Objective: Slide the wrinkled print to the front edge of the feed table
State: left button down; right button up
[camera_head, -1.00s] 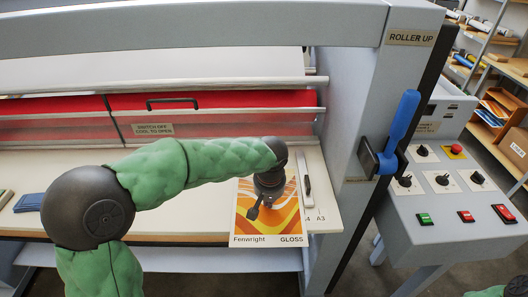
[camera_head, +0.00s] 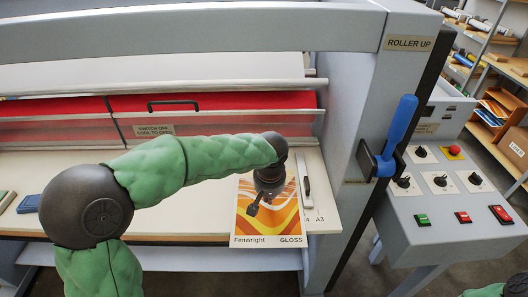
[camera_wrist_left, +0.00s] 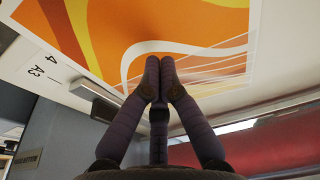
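The print (camera_head: 285,222) is an orange, yellow and white sheet marked "Fenwright" and "GLOSS". It lies on the right end of the white feed table (camera_head: 190,190), and its front strip reaches past the table's front edge. My left gripper (camera_head: 252,210) points down over the print. In the left wrist view its fingertips (camera_wrist_left: 160,62) are together, with the print (camera_wrist_left: 110,25) right by them and thin pale lines across the sheet. I cannot tell whether the fingertips touch it. The arm hides the print's back part. My right gripper is out of view.
A guide bar (camera_head: 306,178) stands just right of the print, by the A3 and A4 marks. The red-fronted roller guard (camera_head: 215,103) runs behind. A blue lever (camera_head: 400,130) and control panel (camera_head: 450,200) are at right. A blue block (camera_head: 29,203) lies at far left.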

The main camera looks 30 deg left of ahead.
pick_arm(q)
jog(key=shift+r, duration=0.1)
jog(key=shift+r+p, duration=1.9)
jog(key=shift+r, duration=0.55)
